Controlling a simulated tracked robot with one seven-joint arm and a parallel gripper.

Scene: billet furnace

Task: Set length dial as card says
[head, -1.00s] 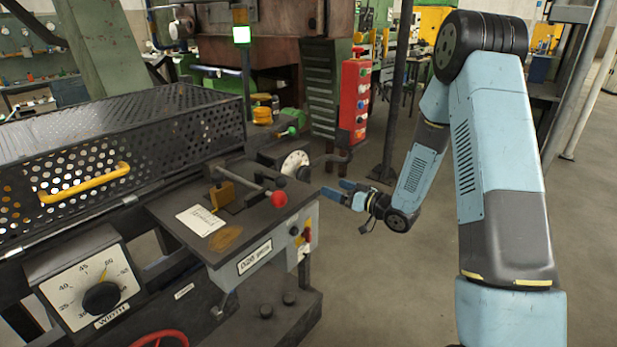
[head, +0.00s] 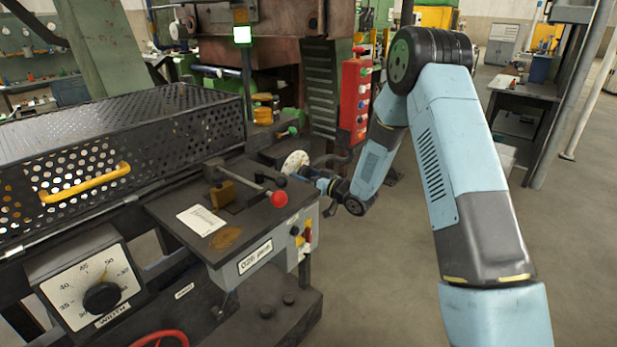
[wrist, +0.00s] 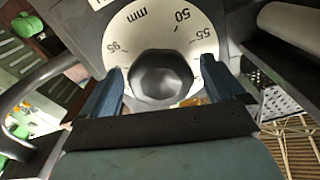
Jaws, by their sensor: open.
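The length dial (head: 295,162) is a white disc beyond the small table, partly hidden by my gripper in the head view. In the wrist view its white face (wrist: 133,29) shows "mm" and the numbers 50, 55 and 95, with a dark faceted knob (wrist: 161,77) at its centre. My gripper (wrist: 162,92) is open, with one blue finger on each side of the knob. I cannot tell whether the fingers touch it. The card (head: 201,220) lies flat on the small table; its writing is too small to read.
A second dial (head: 92,287) marked WIDTH is at the lower left. A red-tipped lever (head: 279,199) crosses the small table (head: 180,238) near the length dial. A red button box (head: 355,95) stands behind. Open floor lies to the right.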

